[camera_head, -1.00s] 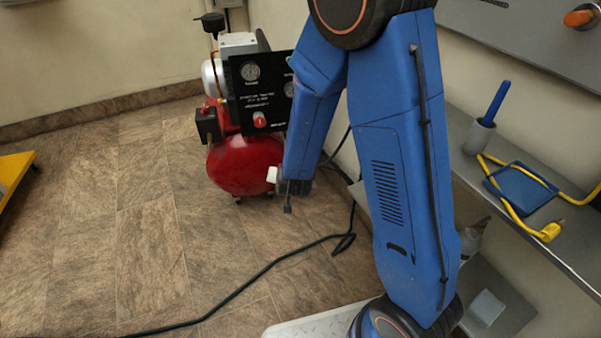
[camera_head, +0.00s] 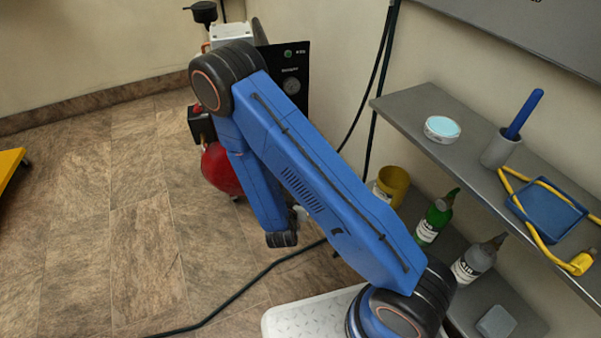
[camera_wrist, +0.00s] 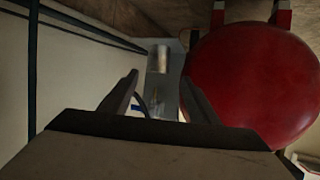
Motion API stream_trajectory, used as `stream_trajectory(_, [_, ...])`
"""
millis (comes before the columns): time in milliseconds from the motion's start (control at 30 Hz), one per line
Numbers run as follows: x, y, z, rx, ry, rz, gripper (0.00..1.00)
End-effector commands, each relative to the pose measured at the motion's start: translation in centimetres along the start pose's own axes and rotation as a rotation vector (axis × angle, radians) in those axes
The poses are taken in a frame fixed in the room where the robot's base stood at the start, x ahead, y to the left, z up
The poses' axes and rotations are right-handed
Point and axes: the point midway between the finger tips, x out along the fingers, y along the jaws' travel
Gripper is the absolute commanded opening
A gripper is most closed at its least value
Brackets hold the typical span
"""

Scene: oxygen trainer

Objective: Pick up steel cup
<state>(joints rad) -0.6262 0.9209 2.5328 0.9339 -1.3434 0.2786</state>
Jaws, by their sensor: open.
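In the wrist view, a small shiny metallic cylinder (camera_wrist: 158,58) shows beyond the fingertips of my gripper (camera_wrist: 160,78). It looks like the steel cup, but it is small and dim. The jaws are open, with nothing between the fingers and the cylinder apart from them. In the head view, a grey cup (camera_head: 500,149) with a blue handle standing in it is on the upper shelf. I cannot tell whether it is steel. My gripper is not clearly seen there, as my blue arm covers that area.
The red compressor tank (camera_wrist: 255,85) is close on the right in the wrist view. The upper shelf (camera_head: 400,108) also holds a blue tray (camera_head: 548,212), yellow tubing and a round pale-blue-topped tin (camera_head: 441,128). Below are a yellow cup (camera_head: 391,186) and bottles (camera_head: 434,218).

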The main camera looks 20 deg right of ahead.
Motion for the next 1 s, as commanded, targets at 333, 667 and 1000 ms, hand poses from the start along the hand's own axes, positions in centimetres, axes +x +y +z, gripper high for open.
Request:
stream_trajectory(333, [3.1,0.2,0.1,-0.004,0.012,0.004,0.55])
stream_trajectory(667, [8.7,0.2,0.1,-0.004,0.012,0.004,0.55])
stream_trajectory(1000, [12.1,0.1,0.1,-0.006,0.01,0.001,0.55])
